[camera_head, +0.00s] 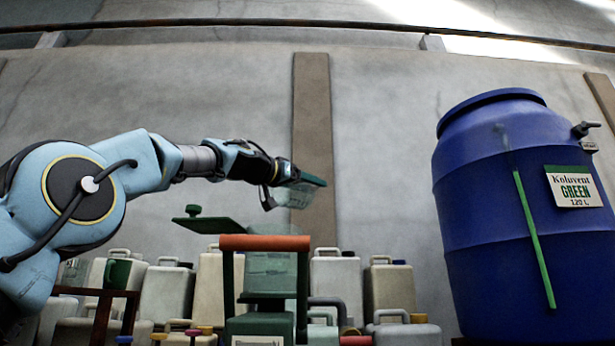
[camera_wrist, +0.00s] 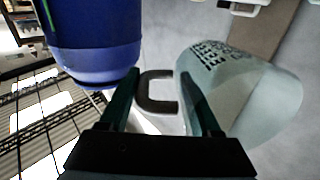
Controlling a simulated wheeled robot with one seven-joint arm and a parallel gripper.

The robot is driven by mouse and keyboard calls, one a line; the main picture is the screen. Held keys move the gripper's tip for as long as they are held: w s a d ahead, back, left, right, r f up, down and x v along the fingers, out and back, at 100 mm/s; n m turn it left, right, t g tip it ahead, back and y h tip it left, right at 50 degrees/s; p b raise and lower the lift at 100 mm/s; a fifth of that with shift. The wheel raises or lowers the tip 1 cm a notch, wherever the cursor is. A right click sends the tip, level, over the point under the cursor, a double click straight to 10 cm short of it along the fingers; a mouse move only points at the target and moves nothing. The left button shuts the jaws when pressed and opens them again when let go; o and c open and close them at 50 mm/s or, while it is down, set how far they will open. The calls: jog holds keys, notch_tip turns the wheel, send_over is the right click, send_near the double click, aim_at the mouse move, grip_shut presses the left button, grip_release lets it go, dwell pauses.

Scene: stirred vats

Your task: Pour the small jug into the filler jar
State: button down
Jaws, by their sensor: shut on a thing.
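My gripper (camera_head: 275,185) is shut on the jug's grey handle (camera_wrist: 155,90), which lies between the two green fingers. What seems to be the filler jar (camera_head: 270,264) is a translucent container lower down, below and left of the jug. A dark green lid (camera_head: 225,227) with a knob sticks out left of its top. An orange bar partly hides the jar. The jug's contents are unclear.
A large blue drum (camera_head: 500,240) labelled green stands at the right. An orange-topped handle (camera_head: 264,243) rises in front of the jar. Several pale canisters (camera_head: 335,285) line the back. A green mug (camera_head: 117,272) is at the left. The air between jug and drum is clear.

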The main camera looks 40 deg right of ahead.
jog(key=shift+d+r+p, duration=0.1)
jog(key=shift+d+p, duration=0.05)
jog(key=shift+p, duration=0.45)
jog(key=shift+d+y+p, duration=0.15)
jog(key=shift+y+p, duration=0.45)
jog(key=shift+p, duration=0.35)
jog(key=y+p, duration=0.1)
jog(key=p, duration=0.1)
jog(key=f+p, duration=0.1)
jog(key=p, duration=0.2)
jog(key=shift+d+f+y, duration=0.15)
jog(key=shift+d+y, duration=0.2)
jog(key=shift+y, duration=0.05)
jog(key=y+p, duration=0.1)
jog(key=p, duration=0.3)
jog(key=f+y+p, duration=0.1)
jog(key=p, duration=0.3)
jog(key=d+f+y+p, duration=0.1)
jog(key=p, duration=0.3)
jog(key=shift+g+y, duration=0.3)
jog(key=shift+y, duration=0.1)
jog(key=y+p, duration=0.3)
jog(key=p, duration=0.8)
jog(key=y+p, duration=0.2)
jog(key=p, duration=0.6)
jog(key=shift+y+p, duration=0.3)
jog(key=shift+p, duration=0.05)
jog(key=shift+a+p, duration=0.1)
jog(key=shift+p, duration=0.2)
